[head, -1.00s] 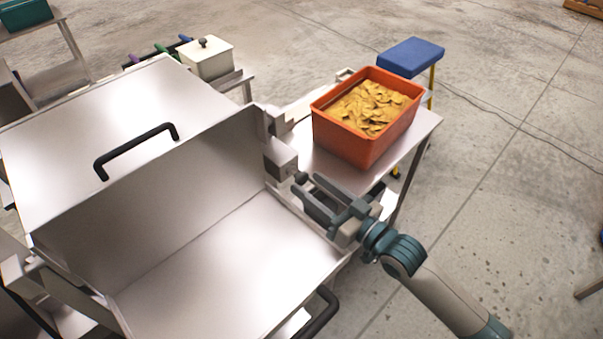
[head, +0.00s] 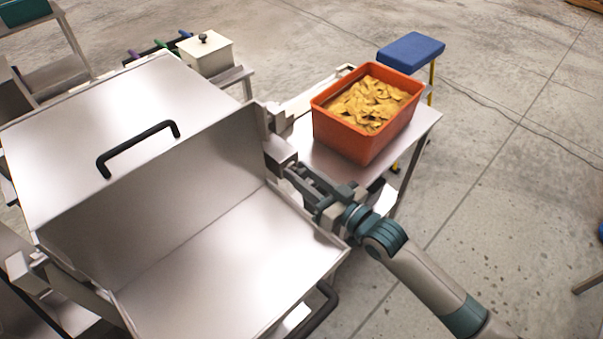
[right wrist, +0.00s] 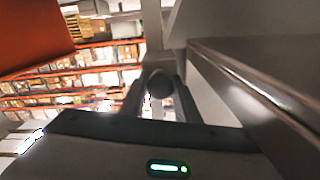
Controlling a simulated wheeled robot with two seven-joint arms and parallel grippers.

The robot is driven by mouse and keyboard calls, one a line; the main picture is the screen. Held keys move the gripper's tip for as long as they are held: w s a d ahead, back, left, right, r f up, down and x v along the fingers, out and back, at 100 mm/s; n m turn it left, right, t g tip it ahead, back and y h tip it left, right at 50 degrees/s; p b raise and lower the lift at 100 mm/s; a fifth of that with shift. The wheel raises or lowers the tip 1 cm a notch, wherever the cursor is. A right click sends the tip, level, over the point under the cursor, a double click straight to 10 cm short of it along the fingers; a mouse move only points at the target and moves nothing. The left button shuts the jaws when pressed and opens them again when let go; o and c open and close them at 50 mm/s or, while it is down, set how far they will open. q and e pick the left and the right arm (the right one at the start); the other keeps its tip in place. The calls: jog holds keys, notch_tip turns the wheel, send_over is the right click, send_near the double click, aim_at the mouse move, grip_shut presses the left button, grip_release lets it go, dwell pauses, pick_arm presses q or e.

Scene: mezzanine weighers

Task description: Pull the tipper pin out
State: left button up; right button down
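The tipper pin shows as a dark round knob (right wrist: 160,84) between the two fingers in the right wrist view. In the head view its knob is hidden by my right gripper (head: 296,174), at the bracket on the right side of the steel tipper pan (head: 225,255). The right gripper's fingers lie on both sides of the knob with hardly any gap, and look shut on it. The pin's shaft is hidden, so I cannot tell how far it sits in its bracket. My left gripper is not in view.
An orange crate (head: 340,137) of yellow chips stands on a steel table (head: 424,118) just behind my right gripper. A blue-topped stool (head: 411,52) is beyond it. The pan has a black handle (head: 318,312) at its front right. Open floor lies to the right.

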aim_at(304, 177)
jog(key=shift+p+v, duration=0.45)
jog(key=shift+v, duration=0.95)
jog(key=shift+w+a+f, duration=0.1)
jog(key=c, duration=1.6)
grip_release()
jog(key=shift+c, duration=0.2)
jog(key=o, duration=0.3)
jog(key=shift+d, duration=0.2)
